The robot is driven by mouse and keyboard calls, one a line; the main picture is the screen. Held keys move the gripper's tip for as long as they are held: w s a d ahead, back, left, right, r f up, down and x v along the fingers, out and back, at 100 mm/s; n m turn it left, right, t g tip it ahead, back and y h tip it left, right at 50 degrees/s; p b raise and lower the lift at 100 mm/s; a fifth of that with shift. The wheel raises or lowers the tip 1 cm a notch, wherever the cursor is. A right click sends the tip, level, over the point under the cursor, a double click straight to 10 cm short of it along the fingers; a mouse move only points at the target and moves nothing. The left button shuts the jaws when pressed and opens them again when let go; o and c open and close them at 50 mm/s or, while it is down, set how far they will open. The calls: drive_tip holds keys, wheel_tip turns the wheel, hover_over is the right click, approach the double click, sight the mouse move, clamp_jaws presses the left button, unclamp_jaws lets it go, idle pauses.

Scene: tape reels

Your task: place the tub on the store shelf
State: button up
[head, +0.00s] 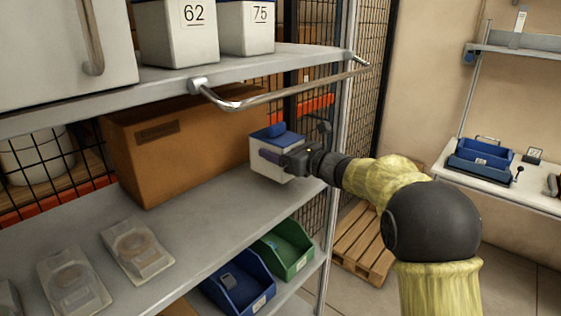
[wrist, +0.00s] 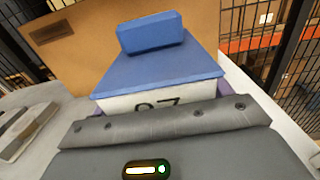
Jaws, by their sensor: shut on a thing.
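The tub (head: 263,150) is a small white box with a blue lid, at the right part of the middle shelf (head: 215,210) in the head view. In the wrist view the tub (wrist: 155,77) is right in front of my gripper, with a blue block-shaped handle on its lid and a partly hidden number on its white front. My gripper (head: 284,160) is shut on the tub from the right. The tub looks upright. I cannot tell whether its base touches the shelf surface.
A large cardboard box (head: 170,150) stands left of the tub; it also shows in the wrist view (wrist: 85,35). A metal rail (head: 270,97) runs along the upper shelf's front. Several clear packages (head: 138,248) lie at the left. Blue (head: 235,285) and green (head: 287,248) bins sit below.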

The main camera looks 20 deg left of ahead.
drive_tip(key=shift+f+p, duration=0.55)
drive_tip(key=shift+f, duration=1.3)
drive_tip(key=shift+f, duration=0.1)
drive_tip(key=o, duration=1)
drive_tip(key=b+v, duration=0.5)
drive_tip(key=v, duration=0.7)
drive_tip(key=shift+d, duration=0.1)
